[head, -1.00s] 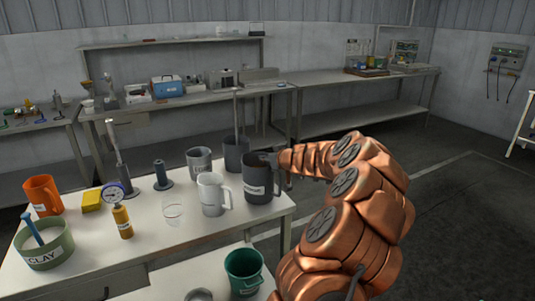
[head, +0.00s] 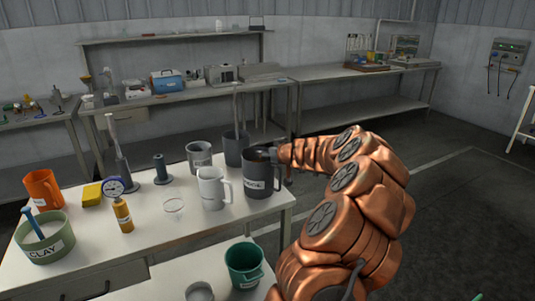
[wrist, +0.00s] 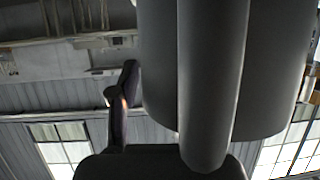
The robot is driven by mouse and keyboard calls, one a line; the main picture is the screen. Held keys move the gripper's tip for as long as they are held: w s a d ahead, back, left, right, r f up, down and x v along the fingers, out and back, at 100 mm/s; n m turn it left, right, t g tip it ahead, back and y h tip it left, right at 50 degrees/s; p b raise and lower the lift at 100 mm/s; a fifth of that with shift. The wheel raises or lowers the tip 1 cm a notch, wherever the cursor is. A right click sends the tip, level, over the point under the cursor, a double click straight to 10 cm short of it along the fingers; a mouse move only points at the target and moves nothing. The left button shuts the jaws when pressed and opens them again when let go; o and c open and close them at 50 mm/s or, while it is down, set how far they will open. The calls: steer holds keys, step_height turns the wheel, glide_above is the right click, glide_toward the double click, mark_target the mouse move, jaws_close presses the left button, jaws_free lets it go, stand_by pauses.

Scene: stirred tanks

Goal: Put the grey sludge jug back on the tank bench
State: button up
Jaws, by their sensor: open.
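The grey sludge jug (head: 258,178), dark grey with a white label partly reading "…DGE", stands upright at the right end of the white bench (head: 150,235). My gripper (head: 281,158) is at the jug's right side by its rim, open. The arm partly hides the gripper in the head view. In the wrist view the jug's grey body (wrist: 280,70) and its handle (wrist: 212,85) fill the upper right, very close. A dark finger (wrist: 122,105) shows left of them, apart from the handle. Whether the gripper touches the handle cannot be told.
A white jug (head: 212,188), a grey mug (head: 199,157) and a dark tall vessel with a rod (head: 236,148) crowd the sludge jug. A green bucket (head: 244,264) stands on a lower surface in front. The front middle of the bench is clear.

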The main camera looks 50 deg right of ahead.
steer(key=shift+r, duration=0.15)
steer(key=b+v, duration=0.1)
steer(key=v, duration=1.1)
steer(key=shift+b, duration=0.35)
steer(key=w+a+n+g+y, duration=0.1)
steer(key=w+a+n+y, duration=0.15)
steer(key=a, duration=0.85)
steer(key=w+a+n+y, duration=0.1)
steer(key=w+a+y, duration=0.2)
steer(key=a, duration=0.9)
steer(key=s+a+f+n+g+y, duration=0.1)
steer(key=s+a+f+g+y, duration=0.15)
steer(key=a, duration=0.65)
steer(key=s+a+f+n+g+y, duration=0.1)
steer(key=s+a+g, duration=0.25)
steer(key=a, duration=0.55)
steer(key=s+a+f+g, duration=0.2)
steer(key=s+a+f, duration=0.1)
steer(key=s+a, duration=0.4)
steer(key=s+d+f+m+g+h, duration=0.1)
steer(key=s+f+g+h, duration=0.1)
steer(key=s, duration=0.8)
steer(key=s+d+f+m+g+h, duration=0.1)
steer(key=s+f+g+h, duration=0.2)
steer(key=s, duration=0.7)
steer(key=shift+d+g+h, duration=0.3)
steer(key=shift+d+g, duration=0.1)
